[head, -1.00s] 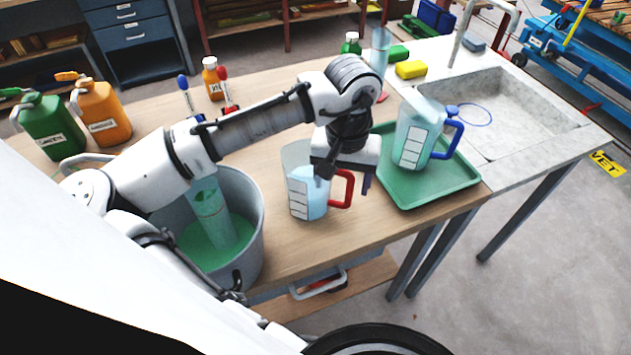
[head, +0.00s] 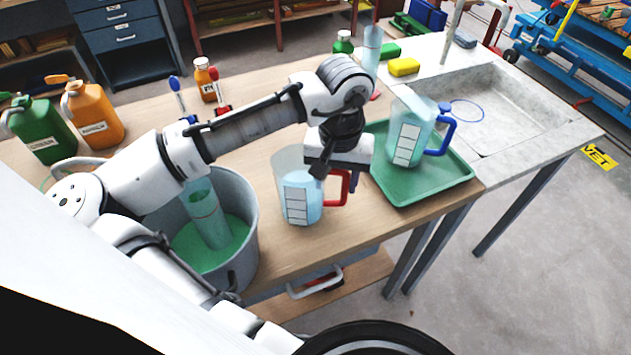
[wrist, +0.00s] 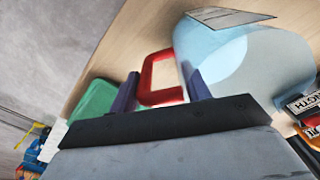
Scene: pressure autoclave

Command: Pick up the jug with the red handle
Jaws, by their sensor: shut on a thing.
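The clear jug with the red handle (head: 297,195) stands upright on the wooden bench, with pale blue liquid in it and a white label on its side. In the wrist view the jug (wrist: 250,60) lies to the right of the fingers. My gripper (head: 338,180) is over its handle side, pointing down. In the wrist view my gripper (wrist: 162,88) has a purple finger on each side of the red handle (wrist: 158,62) and is shut on it. I cannot tell whether the jug's base is clear of the bench.
A blue-handled jug (head: 410,130) stands on a green tray (head: 425,192) to the right. A grey bucket (head: 245,255) with green liquid and a cylinder is left. The sink (head: 510,105) is far right. Bottles (head: 92,115) stand at the left. Bench (head: 300,250) in front is bare.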

